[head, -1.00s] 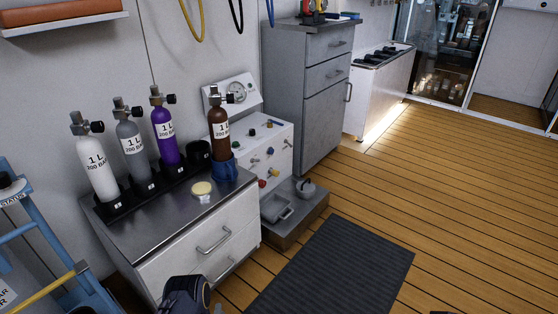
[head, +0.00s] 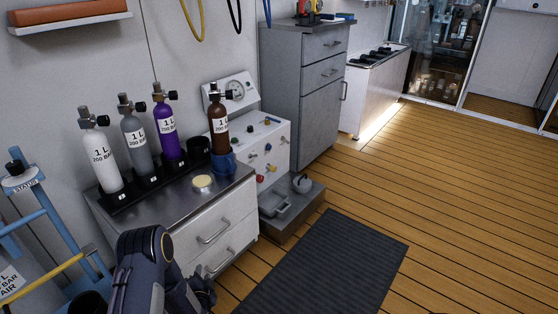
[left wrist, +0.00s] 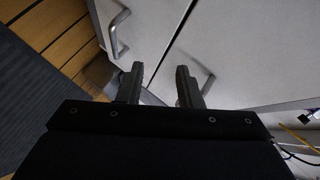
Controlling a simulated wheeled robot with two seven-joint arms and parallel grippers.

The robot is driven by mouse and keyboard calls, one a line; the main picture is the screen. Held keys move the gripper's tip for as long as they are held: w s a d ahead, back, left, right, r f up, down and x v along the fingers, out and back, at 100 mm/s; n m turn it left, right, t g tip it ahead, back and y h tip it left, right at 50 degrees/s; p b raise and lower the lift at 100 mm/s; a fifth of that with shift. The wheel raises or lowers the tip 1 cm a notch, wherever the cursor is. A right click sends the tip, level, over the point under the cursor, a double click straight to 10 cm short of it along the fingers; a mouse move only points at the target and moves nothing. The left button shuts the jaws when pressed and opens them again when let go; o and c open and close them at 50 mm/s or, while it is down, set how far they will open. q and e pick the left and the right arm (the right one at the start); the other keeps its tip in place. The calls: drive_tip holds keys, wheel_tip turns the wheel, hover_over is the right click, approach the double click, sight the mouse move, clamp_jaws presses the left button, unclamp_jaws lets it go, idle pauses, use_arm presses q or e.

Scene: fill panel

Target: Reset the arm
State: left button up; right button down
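My left arm shows at the bottom of the head view, in front of the white drawer cabinet (head: 190,245). My left gripper (head: 205,295) is low beside the cabinet's front, partly cut by the lower edge. In the left wrist view the two fingers of the left gripper (left wrist: 160,85) stand apart with nothing between them. Beyond them are the cabinet's pale drawer fronts (left wrist: 235,50) and a metal handle (left wrist: 115,32). My right gripper is not in view.
White (head: 104,160), grey (head: 136,145) and purple (head: 167,130) cylinders stand in a black rack on the cabinet. A brown cylinder (head: 219,128) stands in a blue holder (head: 223,162). A blue frame (head: 45,215) is at left. A dark mat (head: 320,265) lies on open floor.

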use_arm(q)
wheel_tip(320, 180, up, 17)
drive_tip(key=a+n+g+h, duration=0.1)
drive_tip(key=a+n+g, duration=0.15)
drive_tip(key=n, duration=0.25)
drive_tip(key=s+d+r+n+g+h, duration=0.1)
drive_tip(key=s+r+n+h, duration=0.15)
drive_tip(key=s+r, duration=0.65)
drive_tip(key=s+d+r+n+g+h, duration=0.1)
drive_tip(key=s+d+r+n+g, duration=0.15)
drive_tip(key=s, duration=0.55)
drive_tip(key=s+d+r+n+g+h, duration=0.15)
drive_tip(key=s+r, duration=0.25)
drive_tip(key=s, duration=0.5)
drive_tip(key=s+d+r+n+g, duration=0.1)
drive_tip(key=s+d+r, duration=0.15)
drive_tip(key=s, duration=0.55)
wheel_tip(320, 180, up, 38)
drive_tip(key=p, duration=3.8)
drive_tip(key=shift+s, duration=0.4)
drive_tip(key=shift+a+m, duration=0.1)
drive_tip(key=shift+m, duration=0.15)
